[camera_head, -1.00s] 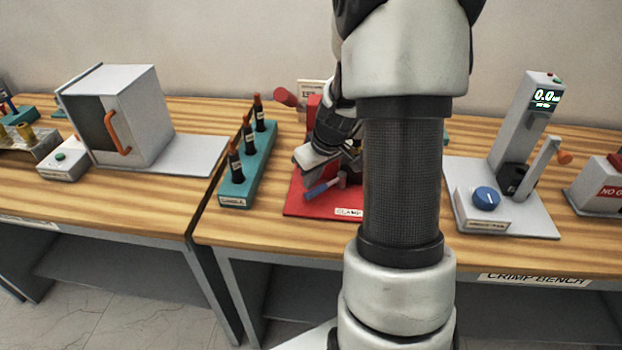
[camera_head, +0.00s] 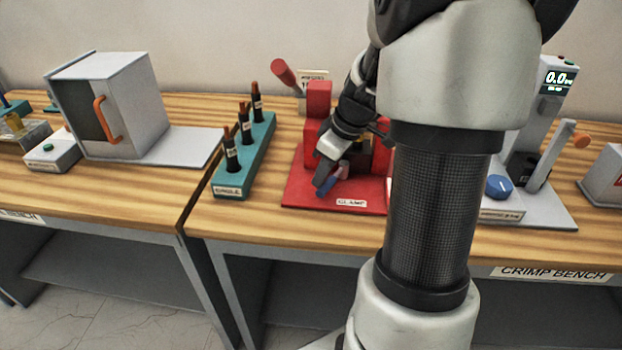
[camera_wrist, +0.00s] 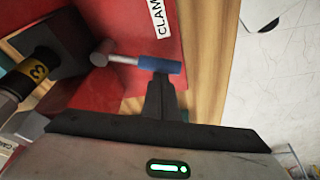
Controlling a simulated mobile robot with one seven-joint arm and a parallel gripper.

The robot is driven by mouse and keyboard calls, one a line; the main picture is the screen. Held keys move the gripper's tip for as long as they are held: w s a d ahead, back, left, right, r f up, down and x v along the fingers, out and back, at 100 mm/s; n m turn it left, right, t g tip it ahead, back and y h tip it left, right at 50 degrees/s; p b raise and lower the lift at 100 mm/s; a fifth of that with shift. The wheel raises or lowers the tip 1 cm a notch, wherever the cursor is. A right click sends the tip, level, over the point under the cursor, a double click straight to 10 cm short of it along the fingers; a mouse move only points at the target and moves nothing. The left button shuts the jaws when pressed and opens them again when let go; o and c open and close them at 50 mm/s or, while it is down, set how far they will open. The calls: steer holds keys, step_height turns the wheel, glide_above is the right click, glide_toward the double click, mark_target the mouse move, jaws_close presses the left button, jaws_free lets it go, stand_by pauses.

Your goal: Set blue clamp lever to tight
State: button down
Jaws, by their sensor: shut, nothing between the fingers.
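The blue clamp lever (camera_head: 324,191) lies low on the red clamp's base plate (camera_head: 300,196) in the head view, partly hidden by my gripper. In the wrist view the lever's blue grip (camera_wrist: 160,65) points right from a grey rod and a reddish pivot (camera_wrist: 103,53). My gripper (camera_head: 324,183) is over the plate at the lever. In the wrist view its fingers (camera_wrist: 163,85) are together, with tips at or very near the blue grip. Nothing shows between them. I cannot tell whether they touch the grip. The CLAMP label (camera_wrist: 160,18) sits beside the lever.
The red clamp body (camera_head: 318,100) rises behind the lever. A teal rack (camera_head: 232,185) with black bushings stands to the left. A crimp press with a blue knob (camera_head: 499,186) stands to the right. A dark cylinder with a yellow band (camera_wrist: 32,70) is close by in the wrist view.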

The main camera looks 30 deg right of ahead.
mark_target(353, 201)
steer(key=shift+s+d+f+n+y+b, duration=0.15)
steer(key=shift+s+d+n+b, duration=0.15)
steer(key=shift+n, duration=0.2)
steer(key=shift+s+d+f+n+y+b, duration=0.1)
steer(key=shift+s+d+n+y+b, duration=0.05)
steer(key=shift+s+n+b, duration=0.3)
steer(key=n, duration=0.1)
steer(key=s+d+n+g+b, duration=0.1)
steer(key=shift+s+d+r+n+y, duration=0.15)
steer(key=shift+s+d+n+y, duration=0.1)
steer(key=shift+s+n+y, duration=0.1)
steer(key=d+n, duration=0.1)
steer(key=n, duration=0.1)
steer(key=s+d+n+g, duration=0.1)
steer(key=shift+s+d+r+n, duration=0.1)
steer(key=shift+s+d+n, duration=0.2)
steer(key=shift+n, duration=0.1)
steer(key=shift+s+d+g, duration=0.2)
steer(key=shift+d+g, duration=0.1)
steer(key=shift+d, duration=0.3)
